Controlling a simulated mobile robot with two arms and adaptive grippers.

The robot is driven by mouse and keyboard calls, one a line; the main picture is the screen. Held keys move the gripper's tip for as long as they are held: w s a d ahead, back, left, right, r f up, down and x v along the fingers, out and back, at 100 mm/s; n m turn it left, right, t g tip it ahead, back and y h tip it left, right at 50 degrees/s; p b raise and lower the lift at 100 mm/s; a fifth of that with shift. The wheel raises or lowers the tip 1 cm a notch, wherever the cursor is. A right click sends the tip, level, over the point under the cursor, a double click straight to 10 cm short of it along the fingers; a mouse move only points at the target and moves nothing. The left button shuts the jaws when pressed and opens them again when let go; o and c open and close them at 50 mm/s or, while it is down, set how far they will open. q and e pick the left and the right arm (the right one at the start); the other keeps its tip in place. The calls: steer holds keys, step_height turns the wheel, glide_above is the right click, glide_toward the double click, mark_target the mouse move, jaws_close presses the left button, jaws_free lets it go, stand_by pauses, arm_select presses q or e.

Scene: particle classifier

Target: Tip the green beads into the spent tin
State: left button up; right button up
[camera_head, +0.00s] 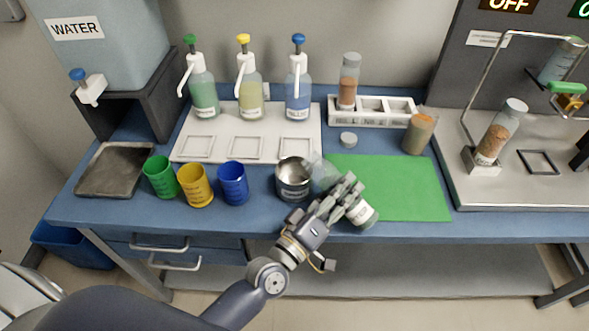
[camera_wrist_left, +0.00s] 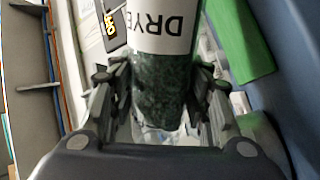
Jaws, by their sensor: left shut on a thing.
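My left gripper (camera_head: 347,196) is shut on a clear jar with a white label (camera_head: 361,211). The jar is tilted, its clear end (camera_head: 322,174) pointing up and left beside the spent tin's rim; I cannot tell whether it overlaps the opening. In the left wrist view the jar's label (camera_wrist_left: 160,32) reads "DRYE", partly cut off. Dark green beads (camera_wrist_left: 158,90) show in the jar between the fingers. The spent tin (camera_head: 293,192) is a round metal can, upright on the blue bench, left of the gripper. Its visible inside looks empty. My right gripper is not in view.
Green (camera_head: 161,178), yellow (camera_head: 195,187) and blue (camera_head: 233,184) cups stand left of the tin. A green mat (camera_head: 405,187) lies right of it. Pump bottles stand on a white tray (camera_head: 221,148) behind. A brown-filled jar (camera_head: 418,134) stands near the mat's back edge.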

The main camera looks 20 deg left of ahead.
mark_target(341, 177)
arm_select(q)
steer(key=shift+d+n+b, duration=0.15)
steer(key=shift+n+b, duration=0.2)
steer(key=shift+n, duration=0.15)
steer(key=shift+d+r+n+p, duration=0.15)
steer(key=shift+r+n+p, duration=0.15)
steer(key=shift+r+n, duration=0.6)
steer(key=shift+a+r+n, duration=0.2)
steer(key=shift+a+n, duration=0.05)
steer(key=shift+n, duration=0.25)
steer(key=shift+w+a+r+n+t+y+p, duration=0.1)
steer(key=shift+a+r+n+t+y+p, duration=0.25)
steer(key=shift+r+n+p, duration=0.3)
steer(key=shift+r+n+p, duration=0.35)
steer(key=shift+n+p, duration=0.2)
stand_by(0.4)
steer(key=shift+w+a+r+n+y+p, duration=0.1)
steer(key=shift+r+n+y+p, duration=0.1)
steer(key=shift+r+n+p, duration=0.45)
steer(key=shift+a+r+n+y+p, duration=0.15)
steer(key=shift+r+n+p, duration=0.25)
steer(key=shift+n, duration=0.35)
steer(key=shift+w+a+r+n+y+p, duration=0.1)
steer(key=shift+a+r+n+y+p, duration=0.15)
steer(key=shift+r+n+p, duration=0.4)
steer(key=shift+w+a+r+n+y+p, duration=0.1)
steer(key=shift+a+r+n+y+p, duration=0.1)
steer(key=shift+r+n+p, duration=0.45)
stand_by(1.8)
